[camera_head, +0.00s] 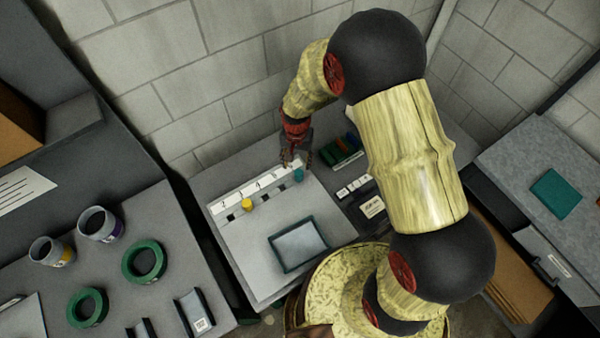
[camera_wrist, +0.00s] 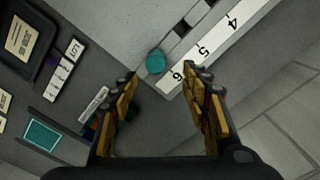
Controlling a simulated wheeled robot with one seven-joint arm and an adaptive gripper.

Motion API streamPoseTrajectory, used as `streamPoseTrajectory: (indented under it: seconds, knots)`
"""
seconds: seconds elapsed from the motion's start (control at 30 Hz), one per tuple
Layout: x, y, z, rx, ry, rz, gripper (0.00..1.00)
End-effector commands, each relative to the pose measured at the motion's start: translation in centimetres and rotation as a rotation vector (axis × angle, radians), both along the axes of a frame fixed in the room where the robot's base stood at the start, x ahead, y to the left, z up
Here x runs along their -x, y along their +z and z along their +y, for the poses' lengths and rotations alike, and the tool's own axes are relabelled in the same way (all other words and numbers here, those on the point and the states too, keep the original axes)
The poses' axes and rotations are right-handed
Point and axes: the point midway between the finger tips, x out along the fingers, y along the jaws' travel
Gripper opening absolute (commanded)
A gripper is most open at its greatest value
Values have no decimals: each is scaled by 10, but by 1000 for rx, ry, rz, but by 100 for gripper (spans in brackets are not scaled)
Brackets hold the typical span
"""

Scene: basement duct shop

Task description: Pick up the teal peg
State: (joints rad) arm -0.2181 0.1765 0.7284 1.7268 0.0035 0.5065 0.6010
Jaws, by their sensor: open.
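The teal peg (camera_head: 298,175) stands at the right end of a row of square holes on a grey board (camera_head: 262,225). In the wrist view the teal peg (camera_wrist: 155,62) shows as a round top beside the number 6 on a white strip. My gripper (camera_head: 293,158) is close to the peg, just behind it in the head view. In the wrist view my gripper (camera_wrist: 160,82) is open, with its two fingers apart and nothing between the tips; the peg appears just beyond them.
A yellow peg (camera_head: 247,204) stands farther left in the row. A teal-edged tray (camera_head: 298,244) lies at the board's front. Green and dark blocks (camera_head: 342,150) and labelled cards (camera_head: 372,207) are to the right. A block wall (camera_head: 200,80) rises close behind.

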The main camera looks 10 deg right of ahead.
Motion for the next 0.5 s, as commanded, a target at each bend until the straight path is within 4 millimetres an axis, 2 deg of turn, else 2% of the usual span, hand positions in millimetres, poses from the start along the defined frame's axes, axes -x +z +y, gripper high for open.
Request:
streamPoseTrajectory:
  seconds: [0.2,0.37,0.5]
  knots:
    - [2,-22,-1,1,-5,5,47]
    - [3,-32,-2,1,-5,4,47]
    - [7,-49,-5,2,-4,6,47]
